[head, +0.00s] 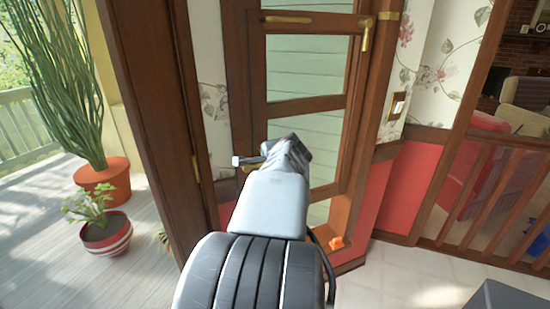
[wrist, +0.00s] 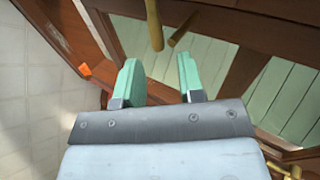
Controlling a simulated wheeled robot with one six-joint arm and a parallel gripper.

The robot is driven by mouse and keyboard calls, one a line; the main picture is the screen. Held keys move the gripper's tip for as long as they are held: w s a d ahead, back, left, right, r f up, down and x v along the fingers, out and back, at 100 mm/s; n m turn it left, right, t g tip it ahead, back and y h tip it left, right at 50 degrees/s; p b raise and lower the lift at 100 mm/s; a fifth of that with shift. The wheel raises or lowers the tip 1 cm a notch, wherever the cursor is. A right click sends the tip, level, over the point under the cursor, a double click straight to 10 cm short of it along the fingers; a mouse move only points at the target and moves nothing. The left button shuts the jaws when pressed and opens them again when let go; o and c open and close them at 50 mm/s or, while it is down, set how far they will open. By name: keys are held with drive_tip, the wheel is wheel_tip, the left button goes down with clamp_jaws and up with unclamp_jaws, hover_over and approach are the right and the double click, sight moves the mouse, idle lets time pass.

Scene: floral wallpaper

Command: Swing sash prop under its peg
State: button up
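A wooden-framed window sash with glass panes (head: 306,103) fills the middle of the head view. A brass bar (head: 366,36) hangs on its right stile, and a horizontal brass bar (head: 288,19) lies across the top rail. I cannot tell which is the prop, and no peg is clearly identifiable. My gripper (head: 290,148) is in front of the lower sash and hides part of it. In the wrist view my gripper (wrist: 157,70) is open, with nothing between its green-padded fingers. Two brass rods, one upright (wrist: 154,25) and one slanted (wrist: 183,27), are beyond the fingertips, apart from them.
A brass fitting (head: 250,168) shows just left of my gripper. A small orange object (head: 337,242) sits on the sill at lower right. A wooden post (head: 165,110) stands left, with potted plants (head: 105,183) beyond it. A wooden railing (head: 485,195) is at right.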

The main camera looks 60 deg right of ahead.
drive_tip(key=v, duration=0.6)
drive_tip(key=shift+s, duration=0.1)
idle(0.6)
drive_tip(key=w+a+f+n+g+y+p, duration=0.1)
drive_tip(key=a+f+n+g+y+p, duration=0.2)
drive_tip(key=a+n, duration=0.35)
drive_tip(key=w+a+f+n+g+y+p, duration=0.1)
drive_tip(key=w+a+f+n+y+p, duration=0.1)
drive_tip(key=a+f+n, duration=0.35)
drive_tip(key=a+r+n+y+p, duration=0.1)
drive_tip(key=a+r+n+p, duration=0.1)
drive_tip(key=a+n, duration=0.4)
drive_tip(key=a+r+n+g+y+p, duration=0.1)
drive_tip(key=a+n+p, duration=0.4)
drive_tip(key=a, duration=1.1)
drive_tip(key=shift+w+a+r+n, duration=0.2)
drive_tip(key=shift+w+r+n, duration=0.2)
drive_tip(key=shift+r+n, duration=0.4)
